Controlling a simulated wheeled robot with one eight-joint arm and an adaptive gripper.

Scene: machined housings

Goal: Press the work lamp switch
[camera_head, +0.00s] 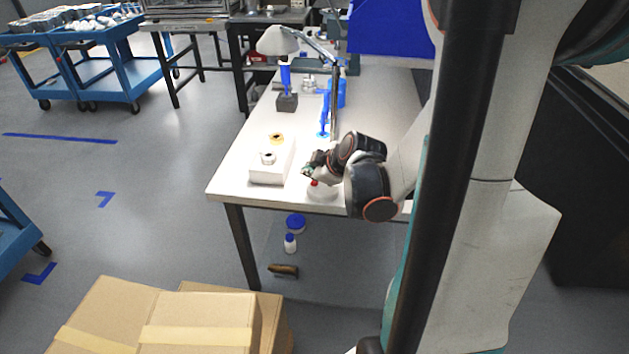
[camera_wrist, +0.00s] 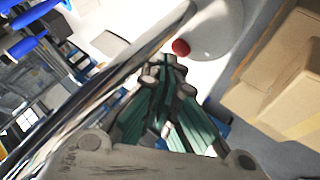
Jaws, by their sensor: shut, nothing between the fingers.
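The work lamp has a grey shade (camera_head: 278,40) and a long thin metal post (camera_head: 334,95) over the white table (camera_head: 232,172). Its pale round base (camera_head: 323,193) is near the table's front edge, partly hidden by my arm. A red button (camera_head: 315,183) is on the base. In the wrist view the red button (camera_wrist: 181,47) sits on the base (camera_wrist: 215,30), just beyond my fingertips. The shiny post (camera_wrist: 100,85) crosses that view diagonally, close beside the fingers. My gripper (camera_head: 307,171) is shut and empty, close to the button; I cannot tell whether it touches.
A white box (camera_head: 268,175) with small round parts stands left of my gripper. A grey block with a blue tool (camera_head: 285,77) and blue bottles (camera_head: 338,94) are farther back. Cardboard boxes (camera_head: 150,320) are on the floor in front.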

